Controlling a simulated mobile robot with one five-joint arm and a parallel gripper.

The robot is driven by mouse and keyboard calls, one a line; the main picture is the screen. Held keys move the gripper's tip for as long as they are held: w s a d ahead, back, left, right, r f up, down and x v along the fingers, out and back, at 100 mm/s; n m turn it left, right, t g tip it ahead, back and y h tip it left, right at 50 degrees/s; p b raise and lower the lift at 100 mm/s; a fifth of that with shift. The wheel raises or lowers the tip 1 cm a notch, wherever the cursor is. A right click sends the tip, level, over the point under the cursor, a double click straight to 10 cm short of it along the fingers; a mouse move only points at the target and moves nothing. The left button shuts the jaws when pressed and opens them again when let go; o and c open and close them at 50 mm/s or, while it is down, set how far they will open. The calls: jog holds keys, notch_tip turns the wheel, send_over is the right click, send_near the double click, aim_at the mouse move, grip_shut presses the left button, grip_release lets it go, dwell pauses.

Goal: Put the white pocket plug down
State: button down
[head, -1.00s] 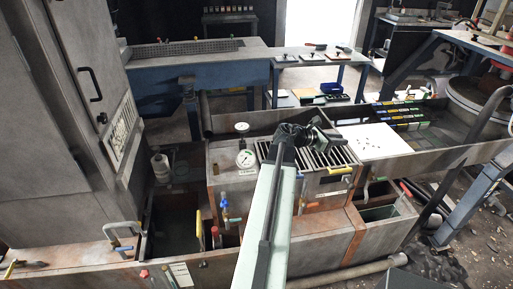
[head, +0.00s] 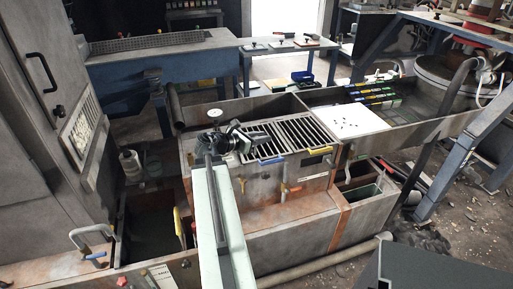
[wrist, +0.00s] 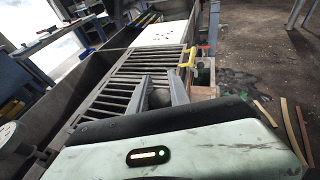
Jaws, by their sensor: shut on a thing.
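My gripper (wrist: 160,84) is shut on a small greyish piece (wrist: 159,98), which I take to be the white pocket plug; only part of it shows between the two fingers. The gripper is above the slatted grate (wrist: 118,92), near its front side. In the head view my gripper (head: 242,140) is at the left end of the slatted grate (head: 305,132); the plug cannot be made out there. A white board with dark dots (head: 347,121) lies beyond the grate to the right, and it also shows in the wrist view (wrist: 160,35).
A yellow handle (head: 330,151) and a blue handle (head: 271,160) are at the grate's front edge. A round gauge (head: 215,115) stands left of the grate. A tall grey cabinet (head: 40,130) is at the left. Several dark blocks (head: 372,92) lie behind the board.

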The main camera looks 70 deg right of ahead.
jog(key=shift+w+a+f, duration=0.35)
jog(key=shift+w+a, duration=0.15)
jog(key=shift+w, duration=0.1)
jog(key=shift+w+a+f, duration=0.35)
jog(key=shift+w+a, duration=0.1)
jog(key=shift+w, duration=0.15)
jog(key=d+f+b, duration=0.1)
jog(key=d, duration=0.4)
jog(key=d+f+b, duration=0.2)
jog(key=d, duration=0.3)
jog(key=d+f+b, duration=0.2)
jog(key=d, duration=0.4)
jog(key=shift+w+f, duration=0.1)
jog(key=shift+r, duration=0.2)
jog(key=shift+f, duration=0.15)
jog(key=c, duration=1.2)
grip_release()
